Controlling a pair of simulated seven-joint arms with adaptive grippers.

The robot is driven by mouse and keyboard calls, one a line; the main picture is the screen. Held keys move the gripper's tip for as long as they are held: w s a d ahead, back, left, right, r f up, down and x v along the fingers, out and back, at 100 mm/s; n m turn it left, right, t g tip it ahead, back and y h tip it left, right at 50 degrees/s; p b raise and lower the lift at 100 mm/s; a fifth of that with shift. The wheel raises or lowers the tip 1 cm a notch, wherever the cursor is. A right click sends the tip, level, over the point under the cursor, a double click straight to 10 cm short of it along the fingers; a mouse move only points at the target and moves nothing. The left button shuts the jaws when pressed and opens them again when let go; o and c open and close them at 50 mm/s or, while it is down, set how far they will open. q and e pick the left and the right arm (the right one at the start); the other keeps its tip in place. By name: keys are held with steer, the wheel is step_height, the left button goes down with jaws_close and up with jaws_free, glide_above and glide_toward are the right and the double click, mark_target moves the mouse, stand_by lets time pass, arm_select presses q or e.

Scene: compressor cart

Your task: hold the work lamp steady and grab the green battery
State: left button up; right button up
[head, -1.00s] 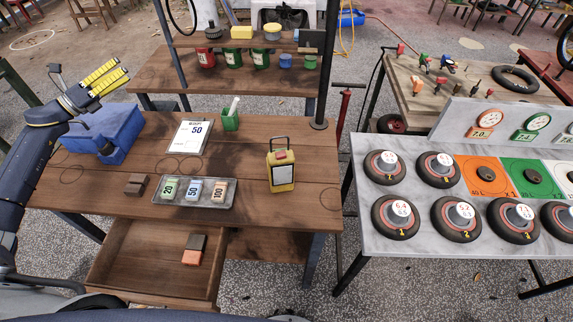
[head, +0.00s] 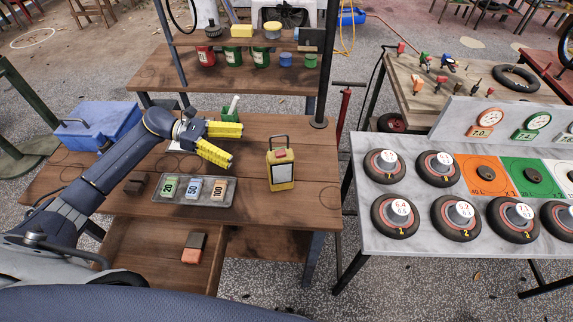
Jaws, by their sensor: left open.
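The work lamp (head: 282,170) is yellow with a dark handle on top and stands upright on the wooden table. The green battery (head: 170,187), marked 20, sits at the left in a grey tray (head: 207,202), beside a blue one marked 50 and an orange one marked 100. My left gripper (head: 232,144) has yellow fingers and is open and empty. It hangs above the table behind the tray, left of the lamp and apart from it. My right gripper is not in view.
A blue toolbox (head: 98,124) stands at the table's back left. An open drawer (head: 150,262) holds small blocks. Table right of the lamp is clear.

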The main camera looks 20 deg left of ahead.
mark_target(276, 173)
arm_select(q)
steer(key=d, duration=0.1)
steer(key=s+d+f+m+g, duration=0.2)
steer(key=d, duration=0.1)
steer(key=shift+s+d+f, duration=0.1)
steer(key=shift+s+f, duration=0.05)
steer(key=shift+f, duration=0.1)
steer(key=shift+x, duration=4.8)
steer(key=shift+f, duration=0.2)
steer(key=c, duration=0.7)
steer(key=shift+o, duration=0.2)
